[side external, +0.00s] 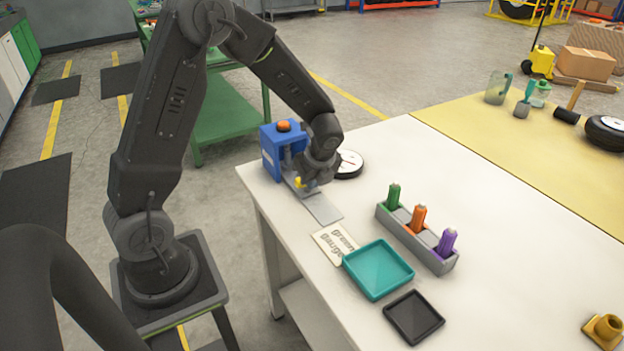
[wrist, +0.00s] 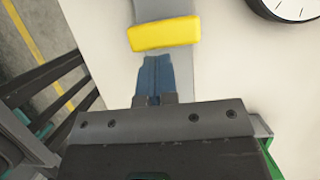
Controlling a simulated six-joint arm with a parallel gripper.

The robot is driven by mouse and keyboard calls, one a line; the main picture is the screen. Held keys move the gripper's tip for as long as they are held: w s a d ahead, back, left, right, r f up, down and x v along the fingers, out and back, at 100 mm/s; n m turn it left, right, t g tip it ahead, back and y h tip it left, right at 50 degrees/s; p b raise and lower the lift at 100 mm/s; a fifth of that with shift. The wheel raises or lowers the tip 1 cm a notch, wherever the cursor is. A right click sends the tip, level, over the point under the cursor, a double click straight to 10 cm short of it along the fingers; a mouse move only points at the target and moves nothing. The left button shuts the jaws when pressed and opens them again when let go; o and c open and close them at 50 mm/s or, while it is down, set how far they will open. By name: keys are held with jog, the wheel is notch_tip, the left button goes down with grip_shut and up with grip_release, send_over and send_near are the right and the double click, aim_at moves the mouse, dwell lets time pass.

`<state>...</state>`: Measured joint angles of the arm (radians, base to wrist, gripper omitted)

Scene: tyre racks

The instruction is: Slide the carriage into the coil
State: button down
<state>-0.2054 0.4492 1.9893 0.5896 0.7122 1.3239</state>
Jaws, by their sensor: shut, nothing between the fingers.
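A blue box (side external: 270,155) with an orange knob on top stands at the table's far left corner; I take it to be the coil housing, but its opening is hidden by my arm. A flat grey rail (side external: 325,209) runs from it toward the front. A small yellow block (side external: 299,182), apparently the carriage, is on the rail close to the box. It shows as a yellow bar in the wrist view (wrist: 165,35). My gripper (wrist: 155,58) is shut and empty, its blue fingertips just by the yellow bar. I cannot tell whether they touch it.
A round dial (side external: 349,163) lies right of my gripper. A printed card (side external: 335,241), a teal tray (side external: 378,268), a black tray (side external: 413,316) and a grey holder (side external: 415,240) with coloured pieces stand further front.

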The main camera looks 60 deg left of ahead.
jog(key=d, duration=0.3)
jog(key=v, duration=0.9)
jog(key=s+d+r+n+t+h, duration=0.2)
jog(key=s+d+r+n, duration=0.2)
jog(key=s+n, duration=0.4)
jog(key=s+d+r+n+t+h, duration=0.2)
jog(key=s+d+r+n+t, duration=0.1)
jog(key=s+r+n, duration=0.4)
jog(key=s+d+n, duration=0.1)
jog(key=s+n, duration=0.1)
jog(key=n, duration=0.1)
jog(key=shift+d+r+t, duration=0.25)
jog(key=shift+r+t, duration=0.05)
